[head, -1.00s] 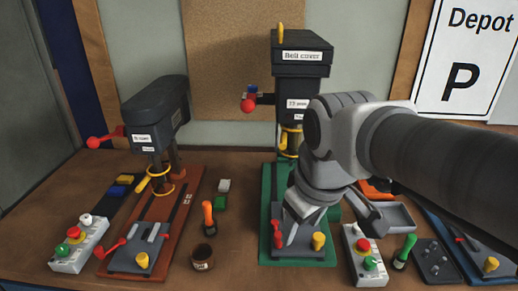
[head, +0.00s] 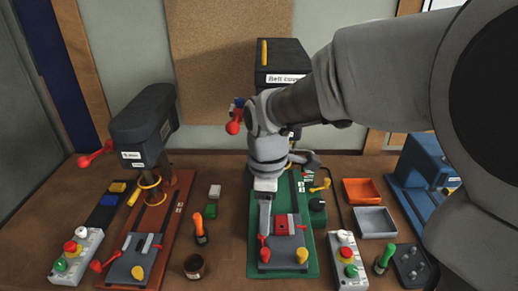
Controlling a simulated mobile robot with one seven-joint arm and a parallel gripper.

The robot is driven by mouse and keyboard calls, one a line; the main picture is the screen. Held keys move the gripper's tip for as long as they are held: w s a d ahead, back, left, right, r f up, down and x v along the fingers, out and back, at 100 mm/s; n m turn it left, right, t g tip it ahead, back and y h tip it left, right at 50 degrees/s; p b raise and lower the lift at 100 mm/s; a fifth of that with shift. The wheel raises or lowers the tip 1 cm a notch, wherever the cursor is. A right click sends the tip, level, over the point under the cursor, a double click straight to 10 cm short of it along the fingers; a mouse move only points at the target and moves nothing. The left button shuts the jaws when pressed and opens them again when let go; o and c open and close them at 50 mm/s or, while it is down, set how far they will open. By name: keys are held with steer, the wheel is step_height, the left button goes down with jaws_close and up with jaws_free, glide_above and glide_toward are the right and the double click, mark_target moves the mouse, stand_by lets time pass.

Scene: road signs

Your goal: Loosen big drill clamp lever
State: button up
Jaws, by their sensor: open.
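The big drill, with a "Belt cover" label (head: 283,78), stands in the middle on a green base (head: 310,262); my arm hides much of its column and head. A grey clamp (head: 284,256) sits at the front of that base. Its red lever (head: 264,254) is on the left side, and a yellow knob (head: 302,255) is on the right. My gripper (head: 265,230) points down just above and behind the red lever. It is open, with nothing seen in it. One finger shows clearly; whether it touches the lever I cannot tell.
A smaller drill (head: 142,125) on a brown base stands left. A button box (head: 347,260), green-handled screwdriver (head: 384,260), orange tray (head: 361,191) and grey tray (head: 374,222) are right. A brown cup (head: 194,266) and orange-handled screwdriver (head: 198,228) stand left of the green base.

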mark_target(265, 251)
step_height(265, 251, down, 12)
steer(key=shift+f, duration=0.15)
stand_by(0.3)
jaws_close()
stand_by(1.3)
